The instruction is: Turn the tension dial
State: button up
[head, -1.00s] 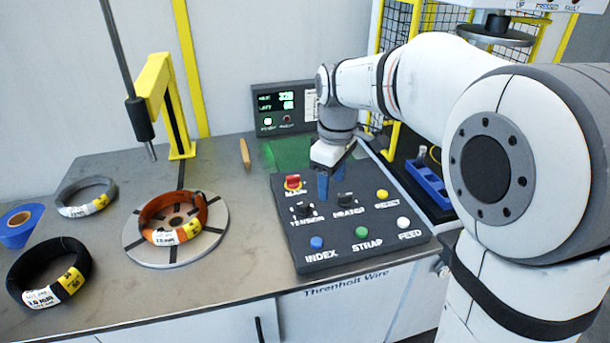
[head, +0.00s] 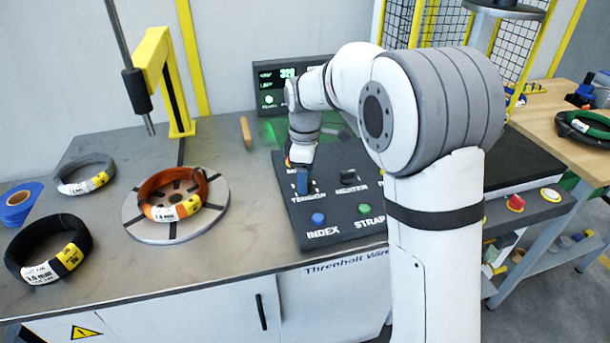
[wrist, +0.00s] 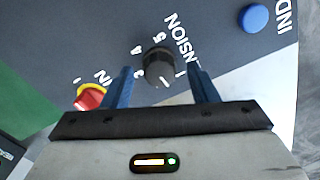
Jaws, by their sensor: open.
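The tension dial (wrist: 158,68) is a dark round knob with numbers around it on the dark control panel (head: 345,222). In the wrist view it sits between the two blue fingers of my gripper (wrist: 163,88), with gaps on both sides. In the head view my gripper (head: 303,180) points down over the "TENSION" label, and it hides most of the dial there. The fingers are open and hold nothing. I cannot tell exactly how far down the fingertips reach beside the dial.
Near the dial are a red knob (wrist: 90,97), a blue INDEX button (head: 318,218) and a green STRAP button (head: 364,209). The heater knob (head: 348,177) lies to the right. An orange coil (head: 160,212) rests on the round turntable (head: 150,232) at the left.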

jog(key=c, duration=1)
jog(key=shift+o, duration=0.2)
jog(key=shift+m, duration=0.4)
jog(key=m+p, duration=0.1)
jog(key=m, duration=0.2)
jog(key=shift+m+p, duration=0.3)
jog(key=shift+m, duration=0.1)
jog(key=m+p, duration=0.1)
jog(key=m, duration=0.3)
jog(key=shift+m, duration=0.3)
jog(key=m+p, duration=0.1)
jog(key=m, duration=0.4)
jog(key=shift+m+p, duration=0.3)
jog(key=shift+m, duration=2.1)
